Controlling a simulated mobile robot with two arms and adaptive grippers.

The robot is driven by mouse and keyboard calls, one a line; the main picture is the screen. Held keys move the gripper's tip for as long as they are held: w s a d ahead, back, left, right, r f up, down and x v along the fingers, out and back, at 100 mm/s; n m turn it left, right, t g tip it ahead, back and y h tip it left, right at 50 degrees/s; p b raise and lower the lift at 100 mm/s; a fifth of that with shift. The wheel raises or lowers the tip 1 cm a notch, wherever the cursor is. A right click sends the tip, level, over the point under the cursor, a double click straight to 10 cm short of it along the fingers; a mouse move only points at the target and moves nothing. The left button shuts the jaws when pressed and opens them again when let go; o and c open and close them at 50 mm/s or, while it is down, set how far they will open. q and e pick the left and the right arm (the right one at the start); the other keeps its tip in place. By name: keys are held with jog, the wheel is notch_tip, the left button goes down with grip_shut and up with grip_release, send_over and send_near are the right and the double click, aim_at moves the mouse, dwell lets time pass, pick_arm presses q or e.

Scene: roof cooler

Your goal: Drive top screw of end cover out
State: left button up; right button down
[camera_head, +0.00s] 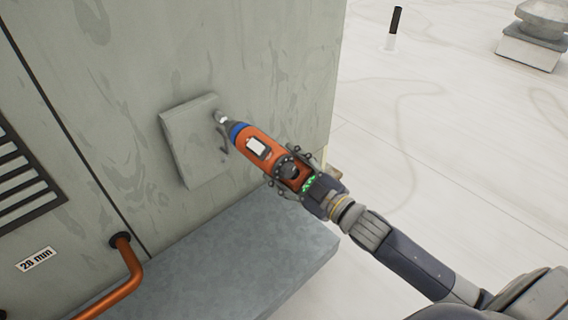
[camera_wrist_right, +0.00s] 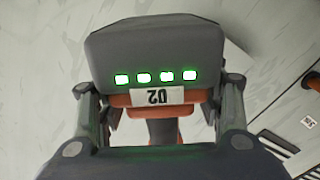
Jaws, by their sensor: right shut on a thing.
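The end cover (camera_head: 190,146) is a small grey plate on the side of the large grey cooler cabinet (camera_head: 265,50). My right gripper (camera_head: 290,172) is shut on an orange screwdriver tool (camera_head: 262,148) with a blue ring near its nose. The tool's tip is at the upper right corner of the cover. The top screw is hidden or too small to make out there, and I cannot tell whether the tip touches it. In the right wrist view the back of the tool (camera_wrist_right: 155,52) shows several green lights and a label. My left gripper is not in view.
A grey metal ledge (camera_head: 250,262) juts out below the cover. An orange pipe (camera_head: 122,278) and a dark louvre (camera_head: 22,175) are at the left. The white roof (camera_head: 440,130) is open at the right, with a vent (camera_head: 535,35) and a black-topped post (camera_head: 395,25) far back.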

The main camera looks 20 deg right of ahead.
aim_at(301, 176)
jog(key=shift+r+p+v, duration=0.15)
jog(key=shift+p+v, duration=0.15)
jog(key=shift+v, duration=1.05)
jog(key=shift+r+p+v, duration=0.15)
jog(key=shift+p+v, duration=0.15)
jog(key=shift+v, duration=1.1)
